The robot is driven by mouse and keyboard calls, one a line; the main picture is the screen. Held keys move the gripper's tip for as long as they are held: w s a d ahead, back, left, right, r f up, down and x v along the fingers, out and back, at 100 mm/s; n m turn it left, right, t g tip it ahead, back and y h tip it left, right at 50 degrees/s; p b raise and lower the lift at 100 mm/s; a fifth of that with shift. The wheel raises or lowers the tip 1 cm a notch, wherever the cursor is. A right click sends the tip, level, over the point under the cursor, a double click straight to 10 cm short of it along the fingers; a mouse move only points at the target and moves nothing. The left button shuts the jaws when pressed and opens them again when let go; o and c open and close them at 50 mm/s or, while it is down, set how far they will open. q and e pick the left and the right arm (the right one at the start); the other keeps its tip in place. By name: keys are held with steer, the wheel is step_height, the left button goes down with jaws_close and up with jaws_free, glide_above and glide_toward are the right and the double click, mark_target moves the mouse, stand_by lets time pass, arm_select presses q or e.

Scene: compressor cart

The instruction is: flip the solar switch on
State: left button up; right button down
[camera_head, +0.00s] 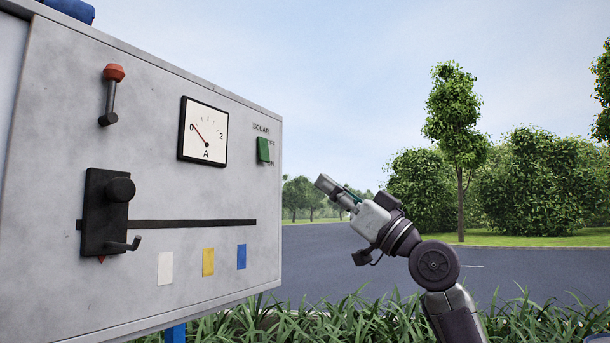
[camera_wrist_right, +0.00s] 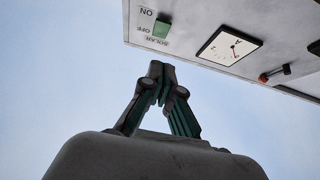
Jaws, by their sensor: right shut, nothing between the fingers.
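The green solar switch (camera_head: 263,149) sits at the upper right of the grey panel, under the word SOLAR, with OFF beside its upper end and ON beside its lower end. It also shows in the right wrist view (camera_wrist_right: 161,28), where the lettering is upside down. I cannot tell its position. My right gripper (camera_head: 323,184) is shut and empty, to the right of the panel and lower than the switch, pointing up and left. In the right wrist view its fingertips (camera_wrist_right: 156,70) meet apart from the switch, below it in the picture. My left gripper is out of view.
The panel (camera_head: 150,90) carries an ammeter (camera_head: 203,130), a red-tipped lever (camera_head: 110,94) and a black slider knob (camera_head: 106,211) on a slot. White, yellow and blue patches lie below. Open air surrounds my right arm; grass (camera_head: 380,318) lies below.

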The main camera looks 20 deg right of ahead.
mark_target(264, 156)
steer(key=p+x, duration=0.2)
steer(key=x, duration=0.2)
steer(key=f+p+x, duration=0.1)
steer(key=p+x, duration=0.2)
steer(key=w+p+x, duration=0.1)
steer(key=p+x, duration=0.2)
steer(key=x, duration=0.1)
steer(key=shift+w+a+f, duration=0.15)
steer(key=shift+a+f, duration=0.05)
steer(key=shift+a, duration=0.35)
steer(key=shift+w+a+f, duration=0.15)
steer(key=shift+w+f, duration=0.05)
steer(key=shift+w, duration=0.1)
